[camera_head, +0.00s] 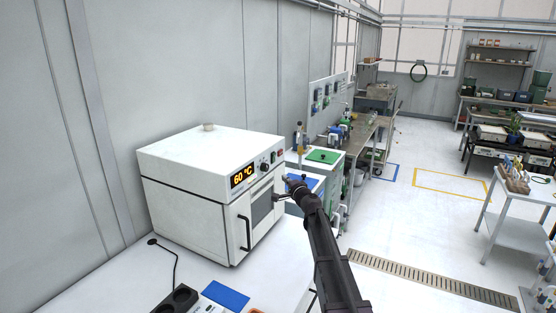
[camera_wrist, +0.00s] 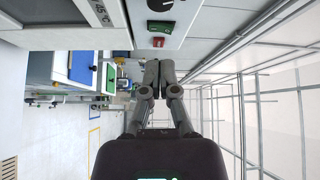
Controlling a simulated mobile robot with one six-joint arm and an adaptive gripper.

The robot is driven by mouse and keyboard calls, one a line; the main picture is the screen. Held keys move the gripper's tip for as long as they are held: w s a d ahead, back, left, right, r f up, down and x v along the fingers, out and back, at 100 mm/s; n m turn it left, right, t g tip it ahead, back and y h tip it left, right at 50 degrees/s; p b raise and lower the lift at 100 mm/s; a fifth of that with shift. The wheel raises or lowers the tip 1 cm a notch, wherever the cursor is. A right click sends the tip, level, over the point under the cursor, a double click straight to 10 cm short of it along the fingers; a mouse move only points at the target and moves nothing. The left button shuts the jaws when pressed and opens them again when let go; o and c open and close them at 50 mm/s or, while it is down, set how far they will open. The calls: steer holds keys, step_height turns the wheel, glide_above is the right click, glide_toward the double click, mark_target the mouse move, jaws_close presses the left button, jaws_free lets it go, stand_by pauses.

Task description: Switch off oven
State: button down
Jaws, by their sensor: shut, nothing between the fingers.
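The white oven (camera_head: 185,195) stands on a white bench at left in the head view, its door closed. Its orange display (camera_head: 243,175) reads 60 °C. A dark knob (camera_head: 265,167) and a small red control (camera_head: 280,153) sit right of the display. In the wrist view, the turned control panel (camera_wrist: 173,25) shows a green control (camera_wrist: 160,28) and a small red one (camera_wrist: 158,42). My gripper (camera_wrist: 164,65) is shut and empty, its fingertips just below the red control in that picture; I cannot tell contact. In the head view my gripper (camera_head: 285,188) is in front of the oven's right side.
The oven's dark door handle (camera_head: 244,233) projects at the front. A green-topped box (camera_head: 323,157) stands beyond the oven. A blue pad (camera_head: 226,294) and a dark socket block (camera_head: 177,299) lie on the bench in front. Open floor lies to the right.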

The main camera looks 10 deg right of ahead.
mark_target(274, 158)
steer(key=w+d+m+h, duration=0.2)
steer(key=w+d+m+t, duration=0.1)
steer(key=w+d+m, duration=0.1)
steer(key=shift+d+r+h, duration=0.1)
steer(key=shift+r+h, duration=0.25)
steer(key=shift+h, duration=0.05)
steer(key=shift+w, duration=0.1)
steer(key=w+a+r+p, duration=0.1)
steer(key=w+a, duration=0.3)
steer(key=w, duration=0.8)
steer(key=shift+a+r, duration=0.2)
steer(key=shift+a, duration=0.2)
steer(key=shift+w+a+r+p, duration=0.15)
steer(key=shift+a+p, duration=0.1)
steer(key=shift+p, duration=0.05)
